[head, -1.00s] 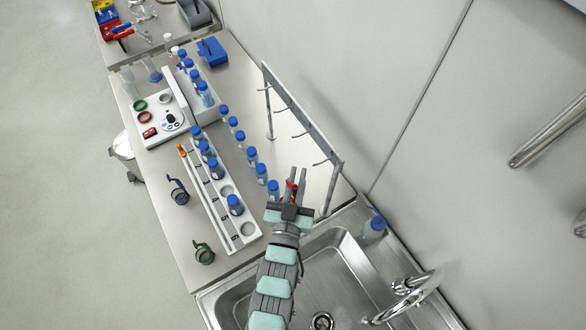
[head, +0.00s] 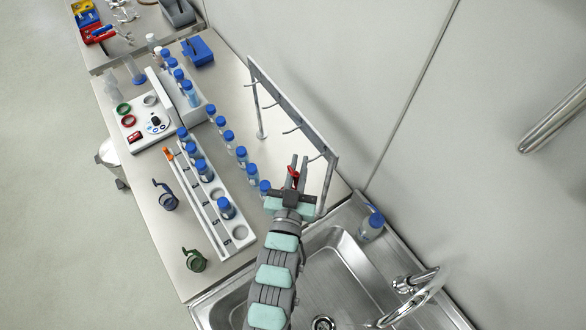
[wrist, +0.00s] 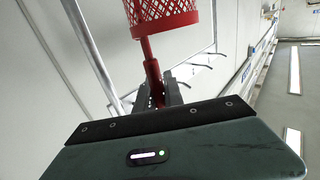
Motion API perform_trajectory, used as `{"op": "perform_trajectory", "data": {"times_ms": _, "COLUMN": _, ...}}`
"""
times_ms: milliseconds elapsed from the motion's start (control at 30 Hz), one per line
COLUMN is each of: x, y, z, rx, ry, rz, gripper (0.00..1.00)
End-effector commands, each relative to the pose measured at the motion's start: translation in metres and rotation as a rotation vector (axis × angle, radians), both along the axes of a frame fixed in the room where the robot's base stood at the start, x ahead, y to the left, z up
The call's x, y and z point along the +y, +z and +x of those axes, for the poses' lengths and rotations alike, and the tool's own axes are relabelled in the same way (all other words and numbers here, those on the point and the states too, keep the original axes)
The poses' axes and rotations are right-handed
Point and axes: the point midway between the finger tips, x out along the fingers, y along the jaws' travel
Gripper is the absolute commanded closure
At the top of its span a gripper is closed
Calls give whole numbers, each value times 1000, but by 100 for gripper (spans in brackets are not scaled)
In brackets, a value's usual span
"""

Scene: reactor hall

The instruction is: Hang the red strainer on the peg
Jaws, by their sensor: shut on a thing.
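The red strainer (wrist: 165,14) has a mesh basket, cut off by the top edge of the wrist view, and a handle pointing down toward my gripper. My gripper (wrist: 158,92) is shut on the handle. In the head view the strainer (head: 293,178) is a small red shape, partly hidden by my gripper (head: 299,168). A grey rack (head: 292,107) with several thin pegs (head: 292,130) stands along the wall side of the bench. My gripper is near the rack's sink end, and the strainer is apart from the pegs. In the wrist view, pegs (wrist: 201,66) show beyond the strainer, to its right.
A row of blue-capped bottles (head: 241,156) stands left of the rack. A steel sink (head: 340,262) and tap (head: 415,280) are at lower right.

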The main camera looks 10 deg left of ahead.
Motion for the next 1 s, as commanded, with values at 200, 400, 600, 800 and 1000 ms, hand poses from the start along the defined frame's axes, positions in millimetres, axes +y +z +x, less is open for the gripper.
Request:
{"op": "perform_trajectory", "data": {"times_ms": 200, "x": -10, "y": 0, "z": 9, "rx": -2, "ry": -1, "rz": -2, "gripper": 100}}
{"op": "perform_trajectory", "data": {"times_ms": 400, "x": -20, "y": -1, "z": 17, "rx": -2, "ry": -1, "rz": -2, "gripper": 100}}
{"op": "perform_trajectory", "data": {"times_ms": 600, "x": -28, "y": -1, "z": 24, "rx": -2, "ry": 0, "rz": -2, "gripper": 100}}
{"op": "perform_trajectory", "data": {"times_ms": 800, "x": -38, "y": -3, "z": 32, "rx": 0, "ry": -1, "rz": -3, "gripper": 100}}
{"op": "perform_trajectory", "data": {"times_ms": 1000, "x": -45, "y": -11, "z": 37, "rx": 0, "ry": -2, "rz": -1, "gripper": 100}}
